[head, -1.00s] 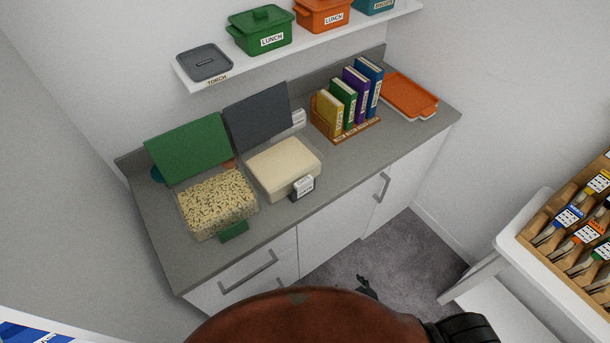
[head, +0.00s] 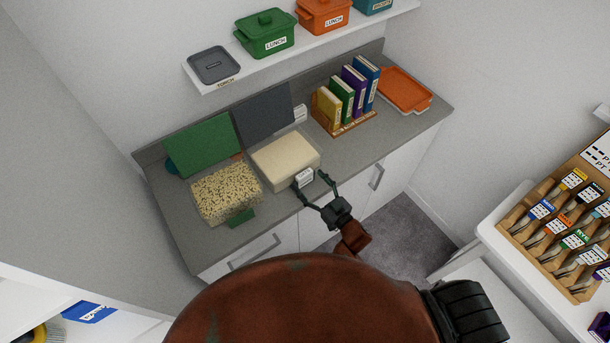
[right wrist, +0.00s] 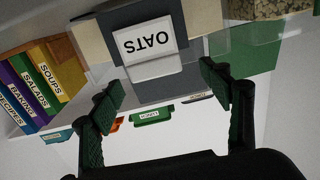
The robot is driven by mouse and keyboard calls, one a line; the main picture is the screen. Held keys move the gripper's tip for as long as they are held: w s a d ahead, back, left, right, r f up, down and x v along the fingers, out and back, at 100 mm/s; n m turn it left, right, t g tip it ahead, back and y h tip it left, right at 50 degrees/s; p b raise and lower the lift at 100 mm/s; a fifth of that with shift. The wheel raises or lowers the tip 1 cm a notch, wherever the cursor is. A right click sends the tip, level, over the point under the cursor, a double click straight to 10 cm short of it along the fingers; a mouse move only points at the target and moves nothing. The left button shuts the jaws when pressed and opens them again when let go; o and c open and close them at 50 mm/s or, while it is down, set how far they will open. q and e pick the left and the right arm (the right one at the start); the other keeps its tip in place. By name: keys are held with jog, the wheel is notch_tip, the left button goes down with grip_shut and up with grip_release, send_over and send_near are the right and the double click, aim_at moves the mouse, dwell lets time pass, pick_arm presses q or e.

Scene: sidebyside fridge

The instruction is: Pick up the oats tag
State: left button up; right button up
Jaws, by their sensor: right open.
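In the right wrist view the tag (right wrist: 149,40) reads "OATS" upside down. My right gripper (head: 312,184) is open and empty, with its fingertips close to the tag at the counter's front. In the right wrist view the gripper (right wrist: 164,84) has its fingers spread wide to either side below the tag, which does not look touched. My left gripper is not in view.
Recipe books (head: 347,92) in a wooden rack and an orange tray (head: 405,90) are at right. A shelf (head: 300,50) with lunch boxes hangs above. The counter front is clear.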

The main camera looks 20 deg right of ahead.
aim_at(307, 176)
jog(key=x, duration=0.2)
jog(key=p+x, duration=0.1)
jog(key=shift+w+d+r, duration=0.15)
jog(key=shift+w+r, duration=0.1)
jog(key=shift+w, duration=0.25)
jog(key=shift+w+f, duration=0.1)
jog(key=shift+w, duration=0.2)
jog(key=c, duration=1.1)
